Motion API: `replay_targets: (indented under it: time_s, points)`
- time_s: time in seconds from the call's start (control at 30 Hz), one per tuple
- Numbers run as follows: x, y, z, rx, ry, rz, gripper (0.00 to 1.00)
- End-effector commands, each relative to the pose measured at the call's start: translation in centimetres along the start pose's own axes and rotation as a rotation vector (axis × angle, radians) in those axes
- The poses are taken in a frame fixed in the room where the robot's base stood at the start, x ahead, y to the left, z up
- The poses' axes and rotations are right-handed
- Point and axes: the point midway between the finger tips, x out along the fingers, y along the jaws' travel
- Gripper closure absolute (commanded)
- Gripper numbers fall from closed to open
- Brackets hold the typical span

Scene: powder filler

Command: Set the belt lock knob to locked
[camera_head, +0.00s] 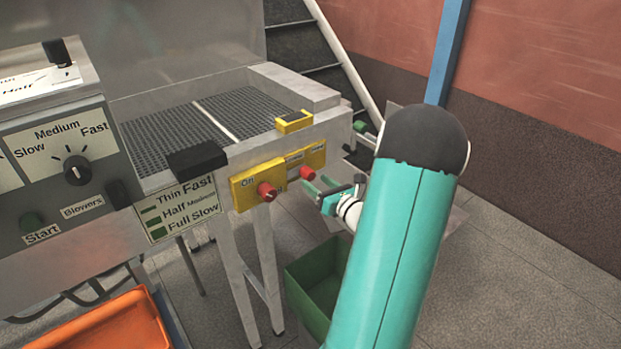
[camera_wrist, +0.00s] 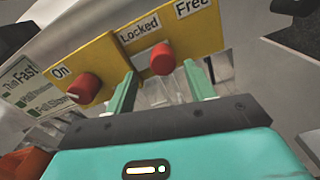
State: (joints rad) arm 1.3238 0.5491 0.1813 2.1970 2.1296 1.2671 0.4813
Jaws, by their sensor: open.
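The belt lock knob (camera_wrist: 162,60) is red and sits on a yellow panel (camera_wrist: 112,57), below the labels "Locked" and "Free" in the wrist view. It also shows in the head view (camera_head: 308,174). Which label it points to cannot be made out. My gripper (camera_wrist: 160,72) is open, with one green finger on each side of the knob in the wrist view. In the head view my gripper (camera_head: 317,183) is close to the knob, at its lower right. I cannot tell whether the fingers touch it.
A second red knob (camera_wrist: 83,88) by the "On" label sits to the left on the same machine. A speed dial (camera_head: 77,170) is on the grey control box. A green bin (camera_head: 318,283) stands on the floor below. An orange tray (camera_head: 108,335) is at the lower left.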

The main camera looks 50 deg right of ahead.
Motion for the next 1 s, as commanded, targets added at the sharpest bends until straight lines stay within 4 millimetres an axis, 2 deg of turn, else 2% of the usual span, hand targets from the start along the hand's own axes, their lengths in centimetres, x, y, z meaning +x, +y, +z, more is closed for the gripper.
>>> replay_targets:
  time_s: [0.03,0.2,0.4,0.6,1.0]
  points:
    - [-1.2,-0.1,0.1,0.0,0.0,-0.004,0.46]
    - [-5.0,-0.1,0.0,0.0,0.0,-0.003,0.46]
    - [-8.1,0.0,0.0,0.0,0.0,-0.001,0.46]
    - [-9.0,0.1,0.0,0.001,0.0,0.002,0.46]
    - [-9.0,0.1,0.0,0.001,0.0,0.001,0.46]
